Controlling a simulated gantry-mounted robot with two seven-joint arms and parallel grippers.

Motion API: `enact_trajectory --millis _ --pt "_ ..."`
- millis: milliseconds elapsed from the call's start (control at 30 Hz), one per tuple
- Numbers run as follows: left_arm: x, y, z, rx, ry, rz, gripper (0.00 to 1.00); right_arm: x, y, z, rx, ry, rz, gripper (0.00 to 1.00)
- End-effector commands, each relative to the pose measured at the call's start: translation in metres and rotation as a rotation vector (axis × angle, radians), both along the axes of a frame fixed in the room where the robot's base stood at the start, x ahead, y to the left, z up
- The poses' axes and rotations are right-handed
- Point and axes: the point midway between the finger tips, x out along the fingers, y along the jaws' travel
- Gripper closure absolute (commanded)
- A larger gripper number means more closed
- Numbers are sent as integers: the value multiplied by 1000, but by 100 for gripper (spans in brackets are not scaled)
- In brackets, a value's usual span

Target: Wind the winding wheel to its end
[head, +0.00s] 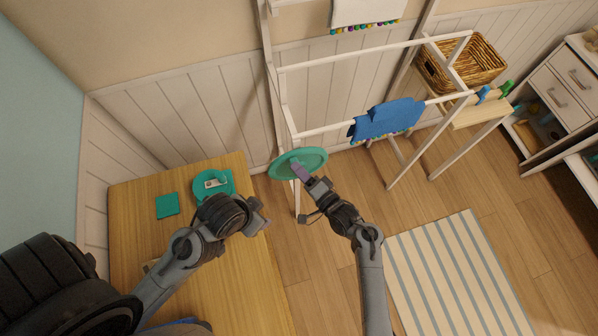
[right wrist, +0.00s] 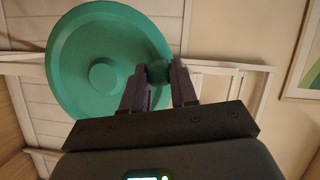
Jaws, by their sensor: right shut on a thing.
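The winding wheel (head: 284,163) is a teal disc at the near end of a white rack's rail, left of centre in the head view. In the right wrist view the wheel (right wrist: 85,75) fills the upper left, with a round hub and a small teal handle (right wrist: 158,72) near its right rim. My right gripper (head: 300,172) is at the wheel's rim. In the right wrist view its two purple fingers (right wrist: 160,85) are shut on the handle, one on each side. My left gripper (head: 260,217) is over the wooden table; its fingers are too unclear to judge.
The white rack (head: 350,57) carries a blue cloth (head: 388,120) on its rail. A wooden table (head: 240,285) at the left holds a teal square (head: 167,206) and a round teal item (head: 207,183). A wicker basket (head: 478,62), drawers (head: 566,85) and a striped rug (head: 460,275) are to the right.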

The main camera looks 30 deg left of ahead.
Motion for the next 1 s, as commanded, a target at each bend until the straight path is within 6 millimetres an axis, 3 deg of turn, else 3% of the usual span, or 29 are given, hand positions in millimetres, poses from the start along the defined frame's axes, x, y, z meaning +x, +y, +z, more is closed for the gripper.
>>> enact_trajectory --millis 267,300,467,767,1000 --pt "0 -1 0 -4 1 2 47 1 -1 -1 -3 1 -4 100" --pt "0 -1 0 -4 1 2 47 1 -1 -1 -3 1 -4 69" --pt "0 0 0 -1 0 1 47 1 -1 -1 -3 0 -2 47" --pt "0 2 0 8 0 -6 47 0 -1 0 -2 -1 -1 47" --pt "0 2 7 10 1 -6 47 -6 -23 2 -4 0 -4 47"
